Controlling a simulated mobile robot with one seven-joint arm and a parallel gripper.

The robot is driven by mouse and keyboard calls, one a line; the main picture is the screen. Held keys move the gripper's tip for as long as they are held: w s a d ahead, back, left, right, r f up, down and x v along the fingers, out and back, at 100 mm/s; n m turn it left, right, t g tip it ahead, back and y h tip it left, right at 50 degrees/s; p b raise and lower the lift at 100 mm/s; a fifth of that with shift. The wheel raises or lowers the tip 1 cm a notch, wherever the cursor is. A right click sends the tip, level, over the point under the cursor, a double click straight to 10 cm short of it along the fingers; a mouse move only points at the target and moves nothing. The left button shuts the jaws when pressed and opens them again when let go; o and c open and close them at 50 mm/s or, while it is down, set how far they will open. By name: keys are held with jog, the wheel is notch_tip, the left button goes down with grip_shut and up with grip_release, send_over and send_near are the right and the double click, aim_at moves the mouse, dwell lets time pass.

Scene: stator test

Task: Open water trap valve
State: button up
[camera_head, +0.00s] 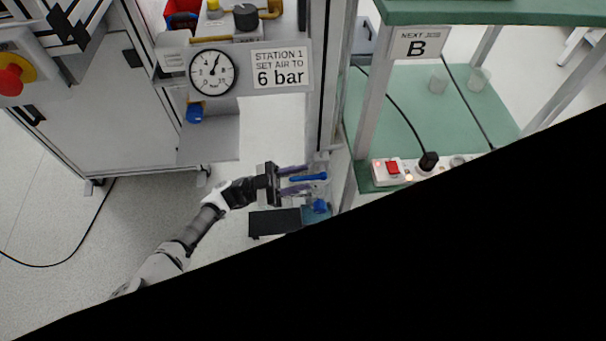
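A blue lever-like handle (309,177), which appears to be the valve's handle, lies roughly level beside the lower end of the grey frame post. My gripper (302,179) reaches in from the left with its two purplish fingers apart. One finger is above the handle and one below it, with the handle between them in the picture. I cannot tell whether either finger touches it. A second blue part (319,206), perhaps the water trap, sits just below the handle. The valve body is too small to make out.
A dark flat tray (270,223) lies below my gripper. A pressure gauge (212,72) and a "6 bar" sign (280,68) are above, with a blue knob (194,113) below the gauge. A power strip (415,170) and green bench (400,110) are right.

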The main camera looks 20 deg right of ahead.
jog(key=shift+s+d+r, duration=0.25)
jog(key=shift+d, duration=0.4)
grip_shut()
